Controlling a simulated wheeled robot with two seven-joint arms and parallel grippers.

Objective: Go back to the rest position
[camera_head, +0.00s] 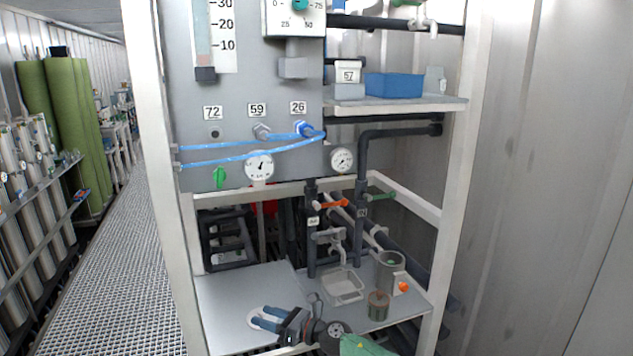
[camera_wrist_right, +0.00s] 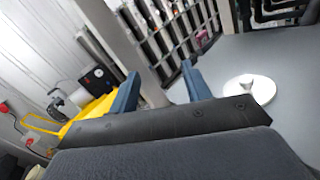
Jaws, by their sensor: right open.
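My right gripper (camera_head: 267,318) is low over the left part of the grey lower shelf (camera_head: 240,283) in the head view. Its two blue fingers point left and stand apart, with nothing between them. In the right wrist view the same gripper (camera_wrist_right: 160,88) shows both blue fingers spread and empty. A white round disc with a raised knob (camera_wrist_right: 247,88) lies on the grey surface to the right of the fingers; in the head view it is partly hidden behind the fingers. My left gripper does not show.
A clear square tray (camera_head: 343,287), a dark cup with a reddish top (camera_head: 378,306) and a grey vessel (camera_head: 389,270) stand right of my gripper. A white frame post (camera_head: 168,200) rises at left. Pipes and valves (camera_head: 333,235) hang behind. The grated aisle (camera_head: 112,250) is clear.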

